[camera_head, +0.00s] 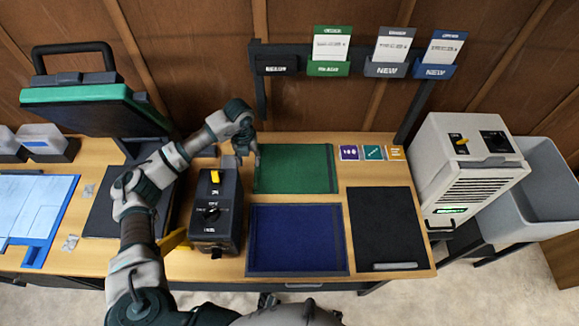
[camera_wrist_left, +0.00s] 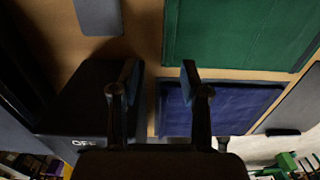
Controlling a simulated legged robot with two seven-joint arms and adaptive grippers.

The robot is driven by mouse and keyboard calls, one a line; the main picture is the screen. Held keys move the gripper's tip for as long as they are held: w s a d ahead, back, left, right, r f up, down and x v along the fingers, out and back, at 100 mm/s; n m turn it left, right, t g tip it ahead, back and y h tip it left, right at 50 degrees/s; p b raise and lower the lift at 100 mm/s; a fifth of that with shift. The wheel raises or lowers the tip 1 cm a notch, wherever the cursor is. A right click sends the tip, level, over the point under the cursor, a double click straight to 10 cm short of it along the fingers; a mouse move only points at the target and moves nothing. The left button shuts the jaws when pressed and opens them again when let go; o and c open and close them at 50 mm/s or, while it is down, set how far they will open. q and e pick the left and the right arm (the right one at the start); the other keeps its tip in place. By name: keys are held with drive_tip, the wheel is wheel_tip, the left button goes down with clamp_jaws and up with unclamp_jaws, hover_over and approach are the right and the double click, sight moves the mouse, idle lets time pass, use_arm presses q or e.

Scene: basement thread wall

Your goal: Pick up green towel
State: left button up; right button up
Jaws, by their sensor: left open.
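The green towel (camera_head: 293,168) lies flat on the wooden table behind the blue tray area, with a darker strip along its right side. It also shows at the top right of the left wrist view (camera_wrist_left: 235,35). My left gripper (camera_head: 247,154) hangs above the table just left of the towel's back left corner, pointing down. Its two fingers are apart in the left wrist view (camera_wrist_left: 159,72), with nothing between them. My right gripper does not show.
A black box with a yellow switch (camera_head: 215,205) stands close left of the towel. A blue cloth-like panel (camera_head: 297,238) lies in front, a black mat (camera_head: 387,225) at right. Small cards (camera_head: 372,153) lie right of the towel. A sign rack (camera_head: 335,60) stands behind.

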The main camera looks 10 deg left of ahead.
use_arm(q)
hover_over(257, 174)
drive_tip(key=f, duration=0.4)
drive_tip(key=shift+s+d+f, duration=0.2)
drive_tip(key=shift+s, duration=0.1)
drive_tip(key=f, duration=0.1)
drive_tip(key=a+f, duration=0.1)
drive_tip(key=f, duration=0.3)
drive_tip(key=shift+w+a, duration=0.25)
drive_tip(key=shift+w, duration=0.05)
drive_tip(key=shift+d+r, duration=0.1)
drive_tip(key=shift+d, duration=0.2)
drive_tip(key=shift+c, duration=1.2)
drive_tip(key=shift+d, duration=0.35)
clamp_jaws()
drive_tip(key=shift+a, duration=0.15)
